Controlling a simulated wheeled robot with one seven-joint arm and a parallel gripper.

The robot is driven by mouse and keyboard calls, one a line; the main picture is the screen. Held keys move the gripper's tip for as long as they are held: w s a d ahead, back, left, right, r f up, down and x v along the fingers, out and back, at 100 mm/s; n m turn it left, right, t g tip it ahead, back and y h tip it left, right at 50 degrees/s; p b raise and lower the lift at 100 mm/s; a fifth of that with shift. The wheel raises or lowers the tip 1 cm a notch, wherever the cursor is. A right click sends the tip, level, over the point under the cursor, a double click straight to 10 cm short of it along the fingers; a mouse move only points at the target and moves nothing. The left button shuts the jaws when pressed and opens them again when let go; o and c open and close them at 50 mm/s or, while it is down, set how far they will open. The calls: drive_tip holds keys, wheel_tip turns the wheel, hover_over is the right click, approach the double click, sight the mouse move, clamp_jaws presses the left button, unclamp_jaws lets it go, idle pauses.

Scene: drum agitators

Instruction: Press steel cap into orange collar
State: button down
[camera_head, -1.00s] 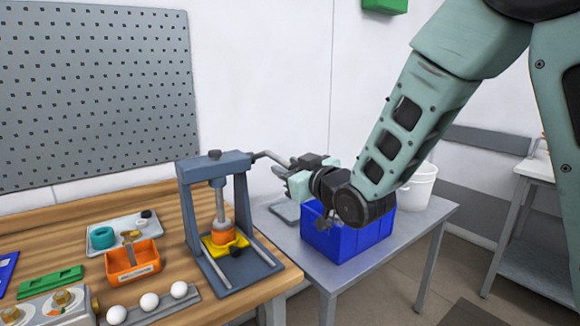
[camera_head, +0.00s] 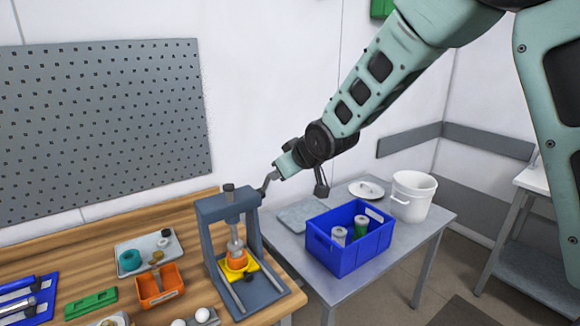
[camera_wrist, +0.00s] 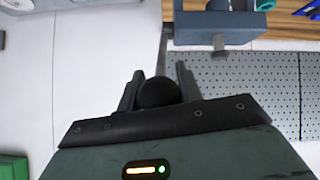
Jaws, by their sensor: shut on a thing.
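The orange collar (camera_head: 237,261) sits on a yellow plate (camera_head: 250,268) in the blue-grey arbor press (camera_head: 211,240). The press ram (camera_head: 235,245) reaches down to the top of the collar. I cannot make out the steel cap apart from the ram and collar. My gripper (camera_head: 277,171) is at the upper right of the press, shut on the end of its grey lever (camera_head: 268,184). In the wrist view the lever's black ball knob (camera_wrist: 158,92) sits between my fingers. The collar is not visible there.
An orange bin (camera_head: 158,292) and a grey tray (camera_head: 133,262) stand left of the press on the wooden bench. A blue crate (camera_head: 345,262) with canisters and a white pot (camera_head: 413,196) stand on the grey side table. A perforated panel (camera_head: 100,120) hangs behind.

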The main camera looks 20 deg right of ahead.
drive_tip(key=shift+w+a+r, duration=0.25)
drive_tip(key=shift+w+r, duration=0.4)
drive_tip(key=shift+w, duration=0.05)
drive_tip(key=shift+w+a+r, duration=0.2)
drive_tip(key=shift+w+r, duration=0.4)
drive_tip(key=shift+w, duration=0.1)
drive_tip(key=c, duration=1)
unclamp_jaws()
drive_tip(key=shift+w+f, duration=0.1)
